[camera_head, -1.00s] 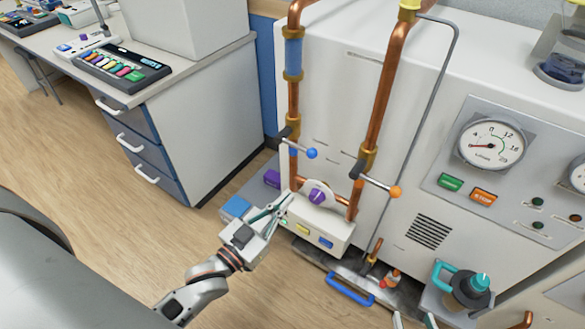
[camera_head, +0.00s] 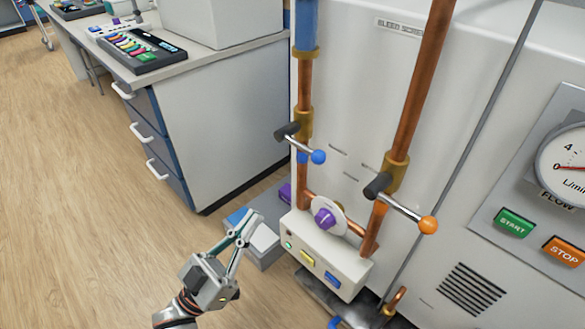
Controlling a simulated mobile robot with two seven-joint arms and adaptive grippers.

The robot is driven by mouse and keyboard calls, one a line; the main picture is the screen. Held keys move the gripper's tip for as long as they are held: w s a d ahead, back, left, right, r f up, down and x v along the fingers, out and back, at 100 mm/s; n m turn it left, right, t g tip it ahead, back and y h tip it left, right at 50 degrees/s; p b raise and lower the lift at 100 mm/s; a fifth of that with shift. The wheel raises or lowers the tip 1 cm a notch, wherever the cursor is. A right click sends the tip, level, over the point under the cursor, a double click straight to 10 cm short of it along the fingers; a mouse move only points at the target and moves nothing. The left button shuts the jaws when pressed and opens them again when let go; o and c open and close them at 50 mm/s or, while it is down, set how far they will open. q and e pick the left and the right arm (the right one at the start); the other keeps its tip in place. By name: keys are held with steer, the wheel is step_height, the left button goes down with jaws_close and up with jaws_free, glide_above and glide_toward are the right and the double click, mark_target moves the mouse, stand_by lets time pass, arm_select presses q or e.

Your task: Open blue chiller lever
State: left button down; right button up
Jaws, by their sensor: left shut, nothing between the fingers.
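The blue chiller lever (camera_head: 308,152) is a metal rod with a blue ball tip on the left copper pipe (camera_head: 304,90). It points right and slightly down across the pipe, from a dark hub at its left end. A similar lever with an orange ball (camera_head: 428,225) is on the right copper pipe (camera_head: 422,90). My left gripper (camera_head: 247,222) is at the lower middle, below and left of the blue lever and apart from it. Its fingers are together and empty. My right gripper is not in view.
A white box with a purple knob (camera_head: 325,218) joins the pipes below the levers. Behind stands the white cabinet with START (camera_head: 514,223) and STOP (camera_head: 563,252) buttons. A desk with drawers (camera_head: 215,130) stands at left. The wooden floor (camera_head: 80,200) is clear.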

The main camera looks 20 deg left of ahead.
arm_select(q)
steer(key=shift+w+r, duration=0.1)
steer(key=shift+r, duration=0.1)
steer(key=x, duration=1.3)
steer(key=shift+w+d+b, duration=0.2)
steer(key=shift+w+b, duration=0.1)
steer(key=shift+b, duration=0.1)
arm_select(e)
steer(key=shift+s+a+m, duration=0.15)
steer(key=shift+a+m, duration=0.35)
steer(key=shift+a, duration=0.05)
arm_select(q)
steer(key=shift+r, duration=0.2)
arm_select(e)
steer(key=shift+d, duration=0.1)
